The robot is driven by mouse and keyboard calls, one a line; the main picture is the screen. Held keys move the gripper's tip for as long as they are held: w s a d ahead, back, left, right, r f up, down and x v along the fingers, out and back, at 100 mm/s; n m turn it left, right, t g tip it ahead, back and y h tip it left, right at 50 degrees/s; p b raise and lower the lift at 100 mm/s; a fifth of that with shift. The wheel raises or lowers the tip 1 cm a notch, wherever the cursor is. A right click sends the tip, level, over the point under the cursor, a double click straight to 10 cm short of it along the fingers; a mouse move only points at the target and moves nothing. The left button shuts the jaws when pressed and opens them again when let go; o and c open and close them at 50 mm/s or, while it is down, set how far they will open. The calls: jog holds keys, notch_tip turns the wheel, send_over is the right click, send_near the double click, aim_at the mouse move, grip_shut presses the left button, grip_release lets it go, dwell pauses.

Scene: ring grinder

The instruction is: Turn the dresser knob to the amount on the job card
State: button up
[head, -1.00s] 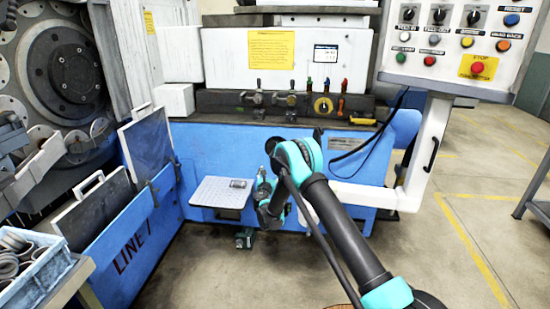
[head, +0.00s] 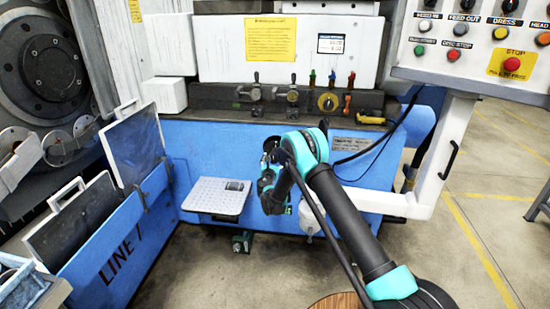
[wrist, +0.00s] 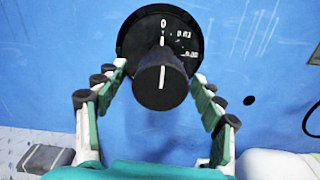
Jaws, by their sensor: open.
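The dresser knob (wrist: 161,80) is black and round, with a white line pointing up at the 0 on its black dial plate (wrist: 130,45). The small marks right of the 0 are too blurred to read surely. My gripper (wrist: 157,76) is open, with one finger on each side of the knob and gaps visible between. In the head view my gripper (head: 268,170) is close to the blue machine front, and the knob is mostly hidden behind it. A white card with a dark border (head: 331,43), perhaps the job card, hangs on the white housing; its text is unreadable.
A perforated tray (head: 208,206) with a small grey block (head: 237,185) juts out left of my gripper. A white bottle-like thing (head: 310,222) hangs at the right. A control panel (head: 470,60) and its white post (head: 445,150) stand right. A black cable (head: 375,160) hangs near.

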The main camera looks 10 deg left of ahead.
jog(key=c, duration=1.2)
jog(key=m, duration=0.7)
jog(key=shift+m, duration=0.3)
jog(key=m, duration=0.4)
jog(key=shift+m, duration=2)
